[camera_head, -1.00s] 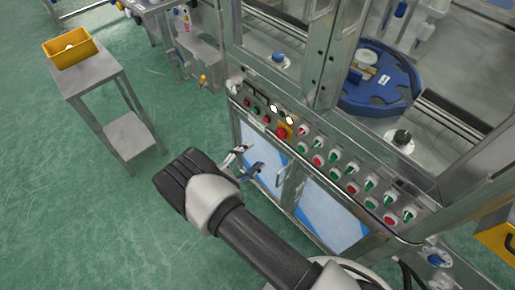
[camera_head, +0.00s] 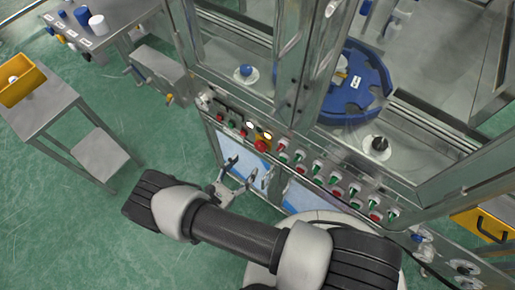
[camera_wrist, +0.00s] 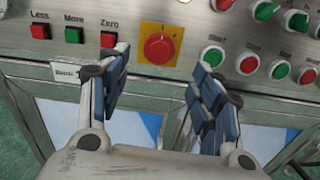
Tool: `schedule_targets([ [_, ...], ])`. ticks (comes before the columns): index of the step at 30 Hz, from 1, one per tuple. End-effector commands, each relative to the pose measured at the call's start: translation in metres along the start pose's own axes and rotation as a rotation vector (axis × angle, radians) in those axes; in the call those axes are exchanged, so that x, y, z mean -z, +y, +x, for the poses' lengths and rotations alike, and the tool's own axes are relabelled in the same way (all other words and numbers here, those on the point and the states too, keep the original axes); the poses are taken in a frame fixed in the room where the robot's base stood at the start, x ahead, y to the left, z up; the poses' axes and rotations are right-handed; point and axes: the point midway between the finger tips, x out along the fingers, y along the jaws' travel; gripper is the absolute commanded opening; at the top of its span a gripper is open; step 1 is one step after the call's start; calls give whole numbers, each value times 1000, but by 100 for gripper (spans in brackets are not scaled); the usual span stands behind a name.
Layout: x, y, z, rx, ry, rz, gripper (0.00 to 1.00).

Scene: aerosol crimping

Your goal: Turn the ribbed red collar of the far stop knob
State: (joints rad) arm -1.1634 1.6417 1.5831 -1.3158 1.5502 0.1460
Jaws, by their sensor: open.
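A red knob (camera_head: 261,145) on a yellow plate sits on the front control panel. In the wrist view the red knob (camera_wrist: 158,48) is round, with markings around it on the plate. I cannot make out a ribbed collar on it. My gripper (camera_head: 241,172) is in front of the panel, over the doors below it. In the wrist view my gripper (camera_wrist: 161,62) is open and empty, with one finger to each side of the knob in the picture and its base below. The fingers appear apart from the knob.
Buttons labelled Less, More and Zero (camera_wrist: 109,39) lie left of the plate. Several green and red buttons and switches (camera_wrist: 248,64) lie right of it. A metal frame and blue turntable (camera_head: 352,108) stand above the panel. Green floor is open to the left, near a small table (camera_head: 44,112).

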Motion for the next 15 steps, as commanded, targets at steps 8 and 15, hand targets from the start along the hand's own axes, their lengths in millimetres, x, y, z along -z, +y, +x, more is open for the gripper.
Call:
schedule_targets([
  [8,1,-1,59,5,0,0,59],
  [15,0,0,86,1,1,2,59],
])
